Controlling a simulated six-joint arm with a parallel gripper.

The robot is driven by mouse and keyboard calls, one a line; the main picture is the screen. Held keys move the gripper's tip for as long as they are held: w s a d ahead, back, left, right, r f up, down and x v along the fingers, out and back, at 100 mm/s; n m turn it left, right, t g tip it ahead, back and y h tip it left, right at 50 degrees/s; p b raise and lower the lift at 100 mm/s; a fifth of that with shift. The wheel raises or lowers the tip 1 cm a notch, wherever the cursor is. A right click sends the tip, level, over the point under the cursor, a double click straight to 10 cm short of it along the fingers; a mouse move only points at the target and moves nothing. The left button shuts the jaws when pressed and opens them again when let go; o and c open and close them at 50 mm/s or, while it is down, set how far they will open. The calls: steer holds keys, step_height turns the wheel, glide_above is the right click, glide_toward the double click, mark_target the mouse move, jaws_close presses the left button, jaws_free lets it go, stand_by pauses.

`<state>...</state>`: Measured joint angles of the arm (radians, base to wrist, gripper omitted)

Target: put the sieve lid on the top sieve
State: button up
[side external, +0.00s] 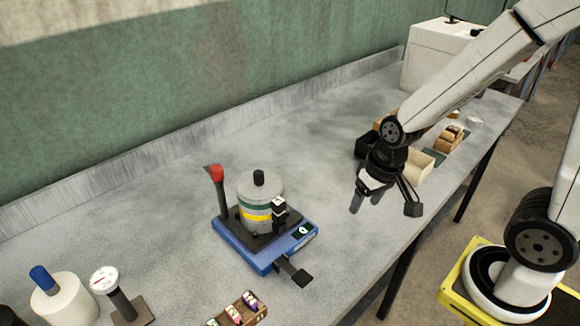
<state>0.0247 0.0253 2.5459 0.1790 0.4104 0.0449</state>
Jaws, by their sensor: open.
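A sieve stack (258,208), a grey cylinder with green and yellow bands, stands upright on a blue-based device (264,258). A pale round top with a black knob (258,178) covers the stack; it looks like the sieve lid lying level on the top sieve. Its seam is too small to tell how closely it sits. My gripper (366,201) is open, with nothing visible between its fingers. It points down over the bench, to the right of the stack and clear of it.
A red-topped post (216,180) rises at the device's left and a black lever (293,272) juts out in front. Boxes (418,162) sit behind my gripper. A dial gauge (105,281), a blue-knobbed white cylinder (62,302) and a small tray (240,310) stand in front.

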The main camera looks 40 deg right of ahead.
steer(key=n, duration=0.2)
steer(key=shift+w+d+r+n+t+h, duration=0.3)
steer(key=shift+w+t+h, duration=0.05)
steer(key=shift+t+h, duration=0.05)
stand_by(0.4)
